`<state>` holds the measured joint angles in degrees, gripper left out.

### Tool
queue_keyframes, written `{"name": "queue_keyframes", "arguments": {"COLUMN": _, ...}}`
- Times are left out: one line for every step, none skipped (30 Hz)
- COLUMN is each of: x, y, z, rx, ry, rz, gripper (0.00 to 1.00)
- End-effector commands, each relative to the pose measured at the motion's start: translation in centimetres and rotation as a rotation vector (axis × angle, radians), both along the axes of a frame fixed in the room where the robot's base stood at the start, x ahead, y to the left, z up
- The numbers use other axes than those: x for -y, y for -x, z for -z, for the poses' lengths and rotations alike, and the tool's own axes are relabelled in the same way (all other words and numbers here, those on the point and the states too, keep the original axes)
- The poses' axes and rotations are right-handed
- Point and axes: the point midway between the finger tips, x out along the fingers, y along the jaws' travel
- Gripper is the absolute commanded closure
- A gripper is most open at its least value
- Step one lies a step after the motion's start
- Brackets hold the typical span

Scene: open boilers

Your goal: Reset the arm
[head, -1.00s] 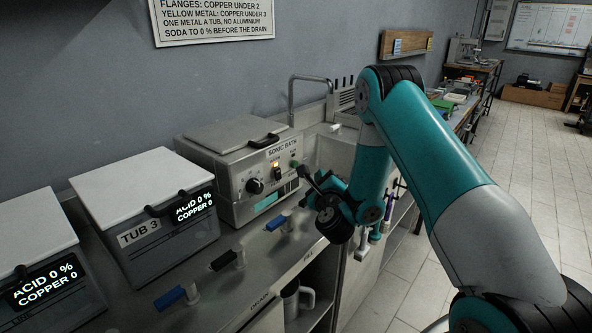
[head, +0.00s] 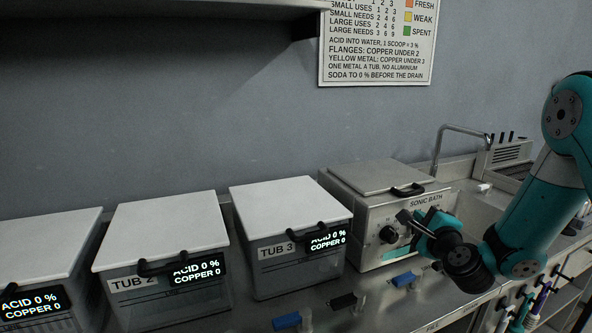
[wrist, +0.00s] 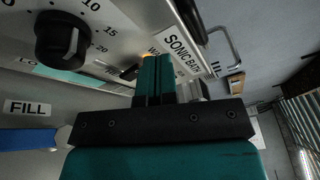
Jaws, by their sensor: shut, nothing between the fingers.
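My gripper (head: 408,222) is in front of the sonic bath (head: 385,188), a steel box with a closed lid, a black lid handle and a dark round knob (head: 388,234). In the wrist view my gripper (wrist: 160,62) is shut and empty, its teal fingers together near the bath's front panel. An amber light (wrist: 153,61) and a small switch (wrist: 130,72) show close beside the fingers. I cannot tell whether the fingers touch the panel.
Tub 3 (head: 300,272) and tub 2 (head: 165,290) stand left of the bath, lids down, displays reading acid 0 %, copper 0. A sink with a tap (head: 462,130) is to the right. A sign (head: 377,45) hangs above.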

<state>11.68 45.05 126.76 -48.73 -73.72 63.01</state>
Motion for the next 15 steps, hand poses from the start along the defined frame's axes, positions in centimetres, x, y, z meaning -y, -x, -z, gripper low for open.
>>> {"name": "queue_keyframes", "arguments": {"x": -3.0, "y": 0.5, "z": -1.8, "rx": -0.025, "ry": 0.088, "rz": -0.116, "gripper": 1.0}}
{"name": "queue_keyframes", "arguments": {"x": -4.7, "y": 0.9, "z": -2.5, "rx": -0.044, "ry": 0.147, "rz": -0.186, "gripper": 1.0}}
{"name": "queue_keyframes", "arguments": {"x": -6.8, "y": 1.7, "z": -3.2, "rx": -0.07, "ry": 0.226, "rz": -0.278, "gripper": 1.0}}
{"name": "queue_keyframes", "arguments": {"x": -8.3, "y": 2.4, "z": -3.8, "rx": -0.085, "ry": 0.288, "rz": -0.345, "gripper": 1.0}}
{"name": "queue_keyframes", "arguments": {"x": -9.8, "y": 3.3, "z": -4.3, "rx": -0.1, "ry": 0.35, "rz": -0.417, "gripper": 1.0}}
{"name": "queue_keyframes", "arguments": {"x": -11.7, "y": 4.7, "z": -5.0, "rx": -0.117, "ry": 0.44, "rz": -0.513, "gripper": 1.0}}
{"name": "queue_keyframes", "arguments": {"x": -13.1, "y": 6.0, "z": -5.5, "rx": -0.129, "ry": 0.507, "rz": -0.587, "gripper": 1.0}}
{"name": "queue_keyframes", "arguments": {"x": -14.4, "y": 7.3, "z": -5.8, "rx": -0.139, "ry": 0.58, "rz": -0.663, "gripper": 1.0}}
{"name": "queue_keyframes", "arguments": {"x": -15.9, "y": 9.4, "z": -6.3, "rx": -0.151, "ry": 0.677, "rz": -0.765, "gripper": 1.0}}
{"name": "queue_keyframes", "arguments": {"x": -16.9, "y": 11.0, "z": -6.6, "rx": -0.157, "ry": 0.749, "rz": -0.841, "gripper": 1.0}}
{"name": "queue_keyframes", "arguments": {"x": -17.7, "y": 12.7, "z": -6.8, "rx": -0.164, "ry": 0.821, "rz": -0.918, "gripper": 1.0}}
{"name": "queue_keyframes", "arguments": {"x": -18.5, "y": 15.0, "z": -7.2, "rx": -0.169, "ry": 0.916, "rz": -1.017, "gripper": 1.0}}
{"name": "queue_keyframes", "arguments": {"x": -19.0, "y": 16.9, "z": -7.3, "rx": -0.173, "ry": 0.988, "rz": -1.092, "gripper": 1.0}}
{"name": "queue_keyframes", "arguments": {"x": -19.3, "y": 18.7, "z": -7.5, "rx": -0.174, "ry": 1.057, "rz": -1.166, "gripper": 1.0}}
{"name": "queue_keyframes", "arguments": {"x": -19.5, "y": 21.2, "z": -7.6, "rx": -0.177, "ry": 1.145, "rz": -1.263, "gripper": 1.0}}
